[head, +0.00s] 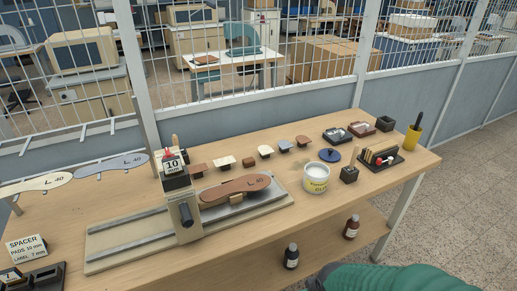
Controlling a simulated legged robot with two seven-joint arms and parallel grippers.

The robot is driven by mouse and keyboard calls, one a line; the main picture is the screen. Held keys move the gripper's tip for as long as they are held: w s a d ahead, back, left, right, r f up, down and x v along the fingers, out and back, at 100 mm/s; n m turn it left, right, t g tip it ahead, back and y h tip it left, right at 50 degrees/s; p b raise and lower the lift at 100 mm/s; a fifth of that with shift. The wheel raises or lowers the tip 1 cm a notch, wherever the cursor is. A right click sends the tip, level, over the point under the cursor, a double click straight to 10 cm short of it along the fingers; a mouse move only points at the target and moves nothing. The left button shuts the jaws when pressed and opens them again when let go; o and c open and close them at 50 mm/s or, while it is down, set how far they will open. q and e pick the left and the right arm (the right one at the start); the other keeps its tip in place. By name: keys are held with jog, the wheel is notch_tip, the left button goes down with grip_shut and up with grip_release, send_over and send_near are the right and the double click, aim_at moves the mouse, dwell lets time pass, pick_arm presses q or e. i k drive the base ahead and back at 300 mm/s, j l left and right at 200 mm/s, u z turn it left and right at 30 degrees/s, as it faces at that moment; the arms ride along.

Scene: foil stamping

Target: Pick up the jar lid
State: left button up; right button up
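The jar lid (330,155) is a dark blue disc with a small knob on top. It lies on the wooden bench, just behind and to the right of the open jar (317,178). Neither of my grippers shows in the head view.
A stamping press (181,205) with a brown sole shape (236,190) stands left of the jar. A dark block (349,174), a rack of tools (381,160) and a yellow cup (412,138) stand to the right. Small stamps line the back. The front right bench top is clear.

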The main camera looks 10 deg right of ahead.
aim_at(331, 154)
jog(key=l+u, duration=0.75)
jog(key=l, duration=0.25)
jog(key=l+u, duration=0.4)
jog(key=k+l+u, duration=0.2)
jog(key=l+u, duration=0.2)
jog(key=l, duration=0.15)
jog(key=k+l+u, duration=0.2)
jog(key=l+u, duration=0.15)
jog(key=l, duration=0.1)
